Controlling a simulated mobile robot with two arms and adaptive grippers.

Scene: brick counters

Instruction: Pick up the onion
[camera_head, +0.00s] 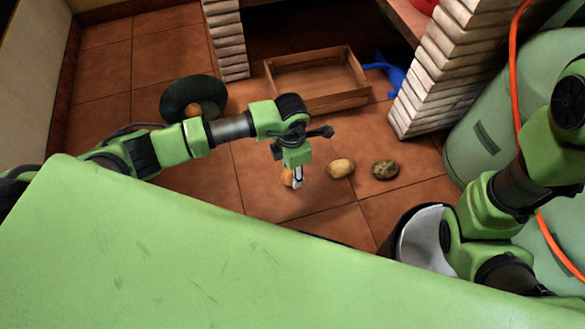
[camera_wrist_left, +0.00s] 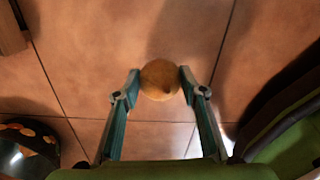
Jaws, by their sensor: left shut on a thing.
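The onion (camera_wrist_left: 160,79) is round and golden brown, and sits between the two fingertips of my left gripper (camera_wrist_left: 159,82) in the left wrist view. The fingers press on it from both sides. In the head view the left gripper (camera_head: 297,180) points down over the tiled floor, and the onion (camera_head: 287,177) shows partly behind its finger. I cannot tell whether the onion still touches the floor. My right arm is at the right of the head view, but its gripper does not show.
A yellowish potato-like item (camera_head: 341,168) and a dark mottled one (camera_head: 385,170) lie right of the left gripper. A wooden crate (camera_head: 345,101) and a blue object (camera_head: 388,74) lie behind. A dark round dish (camera_head: 172,104) is at left. A brick pillar (camera_head: 425,95) stands at right.

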